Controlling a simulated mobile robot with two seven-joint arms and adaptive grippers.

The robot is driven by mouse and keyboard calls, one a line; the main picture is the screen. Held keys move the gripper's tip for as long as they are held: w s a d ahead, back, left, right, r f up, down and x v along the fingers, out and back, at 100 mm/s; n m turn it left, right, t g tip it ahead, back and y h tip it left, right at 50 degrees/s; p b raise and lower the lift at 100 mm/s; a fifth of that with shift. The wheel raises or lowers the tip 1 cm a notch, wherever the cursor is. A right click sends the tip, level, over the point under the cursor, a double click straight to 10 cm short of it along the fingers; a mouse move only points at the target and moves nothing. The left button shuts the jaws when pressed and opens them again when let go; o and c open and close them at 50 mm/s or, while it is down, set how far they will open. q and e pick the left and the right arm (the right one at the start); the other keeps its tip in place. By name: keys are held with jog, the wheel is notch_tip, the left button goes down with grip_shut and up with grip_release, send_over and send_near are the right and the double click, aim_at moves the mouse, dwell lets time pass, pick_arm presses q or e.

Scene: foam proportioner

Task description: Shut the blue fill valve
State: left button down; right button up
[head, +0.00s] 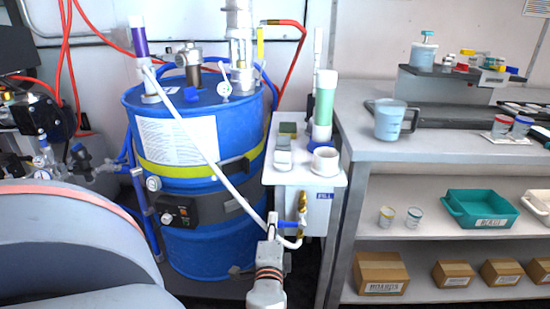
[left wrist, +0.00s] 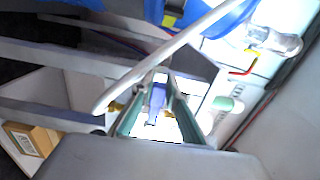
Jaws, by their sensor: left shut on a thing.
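The blue fill valve handle (head: 289,225) sticks out to the left, roughly level, from the brass fitting (head: 303,205) on the front of the white box (head: 318,215). A blue FILL label (head: 324,196) is on that box. My left gripper (head: 273,224) reaches up from below, at the handle's left end. In the left wrist view the blue handle (left wrist: 156,100) lies between the two fingers of my left gripper (left wrist: 157,88), which is shut on it. The fingers hide part of the handle in the head view. My right gripper is not in view.
A white hose (head: 200,140) slants down across the blue drum (head: 190,240) to the valve area, close to my left gripper. A grey bench (head: 362,151) with shelves stands close on the right. A green-and-white cylinder (head: 324,105) stands on the box.

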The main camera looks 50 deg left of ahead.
pick_arm(q)
jog(key=shift+d+f, duration=0.1)
jog(key=shift+f, duration=0.05)
jog(key=c, duration=2)
grip_release()
jog(key=shift+c, duration=0.2)
jog(key=shift+o, duration=0.4)
jog(key=v, duration=0.7)
jog(key=shift+s+d, duration=0.15)
jog(key=shift+s, duration=0.05)
